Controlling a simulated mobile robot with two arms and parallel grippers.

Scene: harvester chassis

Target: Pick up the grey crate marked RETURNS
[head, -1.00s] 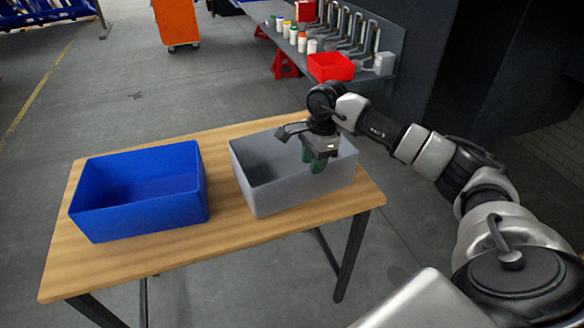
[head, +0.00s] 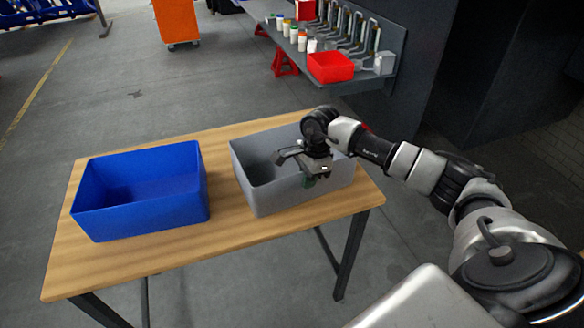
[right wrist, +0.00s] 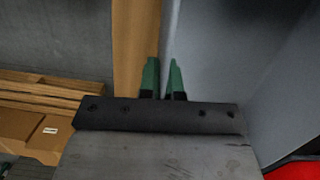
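The grey crate (head: 262,190) stands at the right end of the wooden table; no RETURNS marking can be read on the sides I see. My right gripper (head: 309,181) is at the crate's right part, fingers pointing down. In the right wrist view, its two green fingers (right wrist: 164,78) are a little apart, one on each side of the crate's wall (right wrist: 171,25), with the rim between them. Whether they touch the wall is hard to see. The right hand hides part of the crate's rim. My left gripper is out of view.
A blue crate (head: 140,222) stands on the left of the wooden table (head: 225,238), with a strip of bare wood between the crates. Behind, a grey bench (head: 376,84) holds a red bin (head: 330,68) and several jars. An orange cabinet (head: 177,20) stands farther back.

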